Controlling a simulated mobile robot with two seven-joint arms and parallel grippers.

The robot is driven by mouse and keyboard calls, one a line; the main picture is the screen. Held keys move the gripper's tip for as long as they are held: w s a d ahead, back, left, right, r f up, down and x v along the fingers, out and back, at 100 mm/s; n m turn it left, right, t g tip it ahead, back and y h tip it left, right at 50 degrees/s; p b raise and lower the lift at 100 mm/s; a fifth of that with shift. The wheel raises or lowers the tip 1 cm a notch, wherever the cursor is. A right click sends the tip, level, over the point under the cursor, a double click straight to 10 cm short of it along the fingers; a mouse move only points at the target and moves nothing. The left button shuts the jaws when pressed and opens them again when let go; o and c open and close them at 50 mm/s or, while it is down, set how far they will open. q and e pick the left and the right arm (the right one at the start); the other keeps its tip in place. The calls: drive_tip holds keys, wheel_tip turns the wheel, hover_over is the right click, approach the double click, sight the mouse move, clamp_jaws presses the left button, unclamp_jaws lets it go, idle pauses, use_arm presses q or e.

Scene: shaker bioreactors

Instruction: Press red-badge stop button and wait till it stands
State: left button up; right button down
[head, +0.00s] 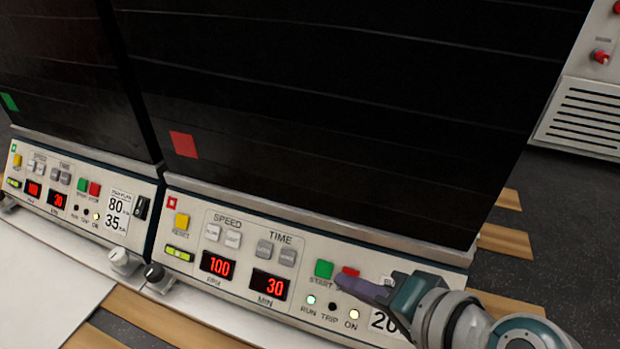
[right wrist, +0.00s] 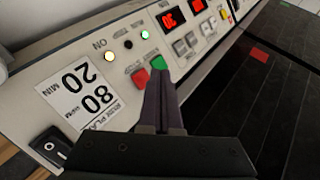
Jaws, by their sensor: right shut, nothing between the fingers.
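The red-badge shaker has a red square badge (head: 184,144) on its dark front. Its control panel (head: 200,292) shows 100 RPM and 30 MIN. The red stop button (head: 350,272) sits right of the green start button (head: 323,269); the red button also shows in the right wrist view (right wrist: 141,78). The green RUN lamp (head: 311,299) and the amber ON lamp (head: 352,314) are lit. My right gripper (head: 345,284) is shut and empty, its tips at the stop button's lower edge in the head view. I cannot tell whether they touch it. My left gripper is not in view.
A similar shaker with a green badge (head: 9,102) stands at the left, with its own panel and stop button (head: 94,189). A white cabinet (head: 590,95) stands at the far right.

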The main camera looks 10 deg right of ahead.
drive_tip(key=s+r+p, duration=0.1)
drive_tip(key=s+a+r+p, duration=0.1)
drive_tip(key=shift+s+a+r+p, duration=0.2)
drive_tip(key=shift+a+r+p, duration=0.05)
drive_tip(key=shift+a+p, duration=0.05)
drive_tip(key=shift+r, duration=0.1)
idle(0.5)
